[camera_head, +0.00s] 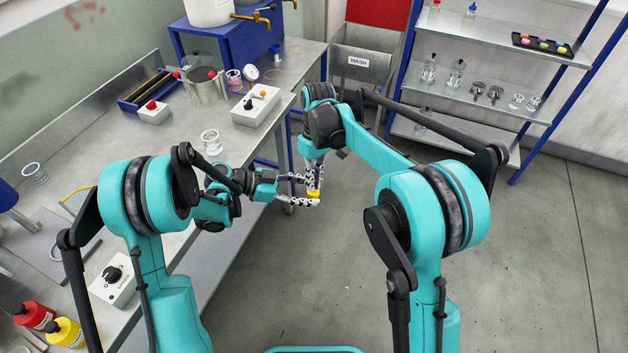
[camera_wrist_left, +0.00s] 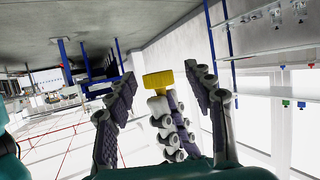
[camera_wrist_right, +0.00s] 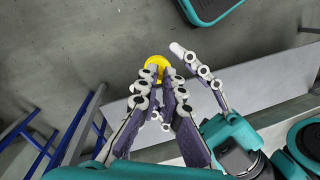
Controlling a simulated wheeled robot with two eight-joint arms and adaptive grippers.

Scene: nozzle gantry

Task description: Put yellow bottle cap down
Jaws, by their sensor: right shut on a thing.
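The yellow bottle cap (camera_head: 313,194) is small and round, and it is off the bench, in the air beyond its right edge. My right gripper (camera_head: 315,178) reaches down and is shut on it. In the right wrist view the yellow cap (camera_wrist_right: 157,63) sits at the tips of the closed fingers. My left gripper (camera_head: 305,191) points right and is open, with a finger on either side of the cap and the right gripper's tips. In the left wrist view the cap (camera_wrist_left: 158,79) shows between the spread fingers; contact with them cannot be told.
The metal bench (camera_head: 175,255) runs along the left. A shelf rack (camera_head: 490,55) stands back right. The floor (camera_head: 560,250) at right is clear.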

